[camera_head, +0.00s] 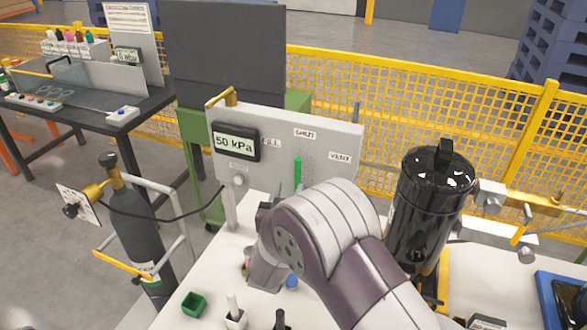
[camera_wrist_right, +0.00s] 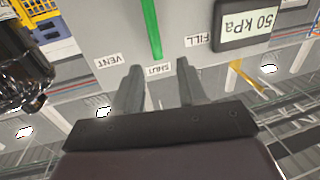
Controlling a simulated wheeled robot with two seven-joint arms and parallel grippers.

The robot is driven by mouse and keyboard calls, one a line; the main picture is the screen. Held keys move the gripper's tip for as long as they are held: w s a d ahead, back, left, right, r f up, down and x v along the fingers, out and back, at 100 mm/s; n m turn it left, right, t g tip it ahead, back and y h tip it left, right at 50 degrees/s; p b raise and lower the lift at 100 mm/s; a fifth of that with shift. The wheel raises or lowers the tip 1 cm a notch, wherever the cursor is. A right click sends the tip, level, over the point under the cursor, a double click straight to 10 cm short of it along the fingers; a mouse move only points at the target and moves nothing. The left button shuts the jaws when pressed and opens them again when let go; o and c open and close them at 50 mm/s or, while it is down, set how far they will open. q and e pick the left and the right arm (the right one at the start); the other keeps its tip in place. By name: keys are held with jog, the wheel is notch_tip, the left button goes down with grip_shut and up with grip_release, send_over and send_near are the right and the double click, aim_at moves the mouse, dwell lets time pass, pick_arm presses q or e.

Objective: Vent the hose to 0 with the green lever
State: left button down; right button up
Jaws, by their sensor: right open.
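The green lever (camera_head: 298,172) stands upright on the grey panel (camera_head: 262,133), below the SHUT label (camera_head: 304,133). The gauge (camera_head: 236,142) reads 50 kPa. In the right wrist view, which is upside down, the lever (camera_wrist_right: 151,28) points at SHUT. My right gripper (camera_wrist_right: 158,66) is open and empty, its fingers apart on both sides of the SHUT label, beyond the lever's tip. In the head view my arm hides the fingers. My left gripper is not in view.
A black tank (camera_head: 425,215) stands right of the panel. A gas cylinder (camera_head: 135,220) with a hose stands at the left. A yellow fence (camera_head: 400,95) runs behind.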

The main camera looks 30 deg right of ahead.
aim_at(298, 168)
jog(key=p+x, duration=0.1)
jog(key=x, duration=0.9)
jog(key=shift+s+d+r+p, duration=0.15)
jog(key=shift+s+d+p, duration=0.1)
jog(key=shift+p, duration=0.15)
jog(key=shift+w, duration=0.2)
jog(key=shift+s+d, duration=0.1)
jog(key=shift+d, duration=0.05)
jog(key=shift+c, duration=0.3)
